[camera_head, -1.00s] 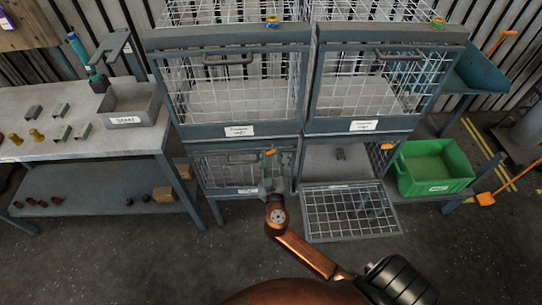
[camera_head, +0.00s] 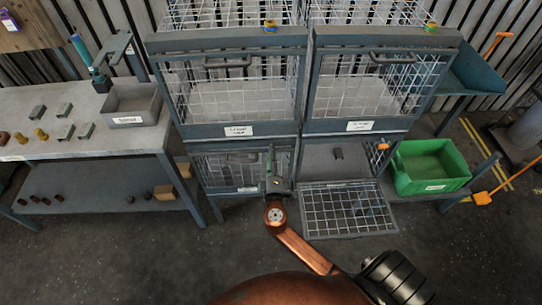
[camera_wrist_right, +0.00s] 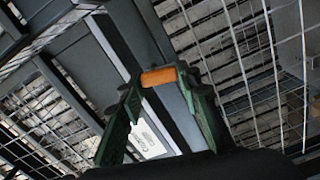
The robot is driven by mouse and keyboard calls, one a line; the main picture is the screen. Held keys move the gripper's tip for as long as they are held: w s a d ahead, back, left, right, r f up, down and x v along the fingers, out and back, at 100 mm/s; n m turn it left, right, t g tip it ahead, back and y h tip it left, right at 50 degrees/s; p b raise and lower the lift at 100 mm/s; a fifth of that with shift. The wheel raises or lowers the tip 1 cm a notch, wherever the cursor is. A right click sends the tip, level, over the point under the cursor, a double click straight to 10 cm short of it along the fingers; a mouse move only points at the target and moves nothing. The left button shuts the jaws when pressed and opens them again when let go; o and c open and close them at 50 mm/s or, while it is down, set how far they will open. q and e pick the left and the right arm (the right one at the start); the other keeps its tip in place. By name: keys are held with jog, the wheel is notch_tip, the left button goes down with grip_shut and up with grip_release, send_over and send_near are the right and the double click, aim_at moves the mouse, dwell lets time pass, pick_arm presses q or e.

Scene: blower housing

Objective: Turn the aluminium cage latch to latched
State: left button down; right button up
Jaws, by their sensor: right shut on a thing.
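The orange latch (camera_wrist_right: 160,77) shows in the right wrist view between the two green fingers of my right gripper (camera_wrist_right: 158,92). In the head view my right gripper (camera_head: 271,160) is at the right front edge of the lower left cage (camera_head: 222,170) and covers the latch there. The gripper is shut on the latch. This cage's mesh door is up against its frame. I cannot read the cage labels well enough to tell which is aluminium, nor tell the latch's exact turn. My left gripper is not in view.
The lower right cage's door (camera_head: 345,210) hangs open, folded down in front; another orange latch (camera_head: 383,146) is at its right post. Two upper cages have handles. A green crate (camera_head: 432,165) stands right, a workbench (camera_head: 60,120) with a grey bin (camera_head: 133,103) left.

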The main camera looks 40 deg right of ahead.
jog(key=shift+n+p, duration=0.35)
jog(key=shift+n, duration=0.85)
jog(key=o, duration=1.2)
jog(key=shift+c, duration=0.2)
jog(key=v, duration=1.2)
jog(key=shift+s+d+f, duration=0.1)
jog(key=shift+d, duration=0.05)
